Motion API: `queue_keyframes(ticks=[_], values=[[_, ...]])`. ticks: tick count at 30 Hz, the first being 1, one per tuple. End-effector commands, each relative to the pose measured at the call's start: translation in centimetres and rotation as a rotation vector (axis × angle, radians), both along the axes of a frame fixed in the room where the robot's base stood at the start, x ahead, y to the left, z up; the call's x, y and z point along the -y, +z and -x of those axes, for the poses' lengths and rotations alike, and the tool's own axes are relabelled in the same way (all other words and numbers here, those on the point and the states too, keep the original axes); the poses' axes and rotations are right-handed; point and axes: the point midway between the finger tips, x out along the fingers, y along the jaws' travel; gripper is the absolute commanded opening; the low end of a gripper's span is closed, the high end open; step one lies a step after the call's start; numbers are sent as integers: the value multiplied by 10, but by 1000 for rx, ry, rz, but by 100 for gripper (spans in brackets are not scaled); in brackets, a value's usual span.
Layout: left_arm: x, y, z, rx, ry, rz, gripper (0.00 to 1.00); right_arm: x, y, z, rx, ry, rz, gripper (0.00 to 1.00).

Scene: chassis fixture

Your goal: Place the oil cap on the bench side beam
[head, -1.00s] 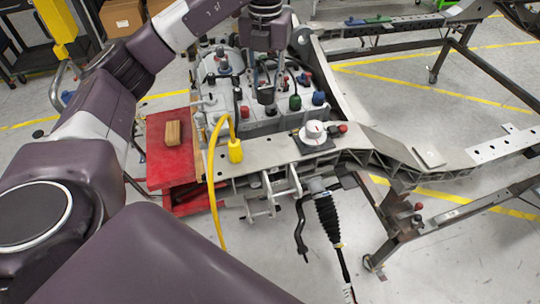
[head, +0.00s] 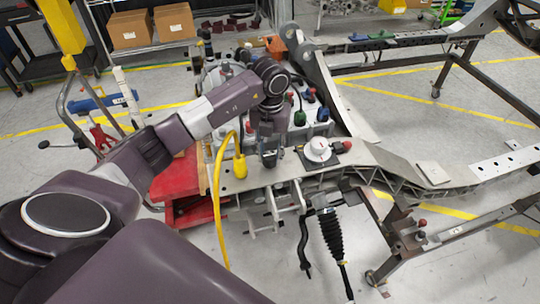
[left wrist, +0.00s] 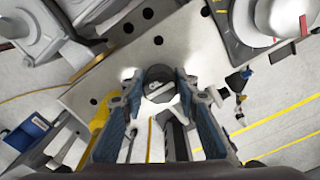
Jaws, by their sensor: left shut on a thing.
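My left gripper (head: 268,153) is low over the near end of the grey bench side beam (head: 385,162), between the yellow cable plug and the white dial. In the left wrist view its blue-lined fingers (left wrist: 160,98) are shut on the small dark round oil cap (left wrist: 159,80). The cap also shows as a dark piece (head: 269,160) under the gripper in the head view. The beam's holed plate (left wrist: 128,52) lies behind the cap in the wrist view. Whether the cap touches the beam I cannot tell. My right gripper is out of view.
A white round dial (head: 318,146) on a dark plate stands on the beam just right of the gripper. A yellow plug (head: 240,168) with its cable is close on the left. The engine block with coloured caps (head: 300,117) stands behind. A red cart (head: 178,178) is at the left.

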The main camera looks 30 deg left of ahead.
Motion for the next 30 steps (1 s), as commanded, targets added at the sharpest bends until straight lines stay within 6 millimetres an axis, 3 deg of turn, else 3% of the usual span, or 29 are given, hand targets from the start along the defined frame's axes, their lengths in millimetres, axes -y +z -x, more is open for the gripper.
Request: queue_keyframes(ticks=[4,15,16,20,30], values=[[0,-13,0,0,0,0,0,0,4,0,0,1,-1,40],[0,-19,0,1,0,0,0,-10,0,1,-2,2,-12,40],[0,-18,0,1,0,0,30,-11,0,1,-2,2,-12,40],[0,-18,0,1,0,0,44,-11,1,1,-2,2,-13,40],[0,-15,0,1,0,0,46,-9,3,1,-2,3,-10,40]])
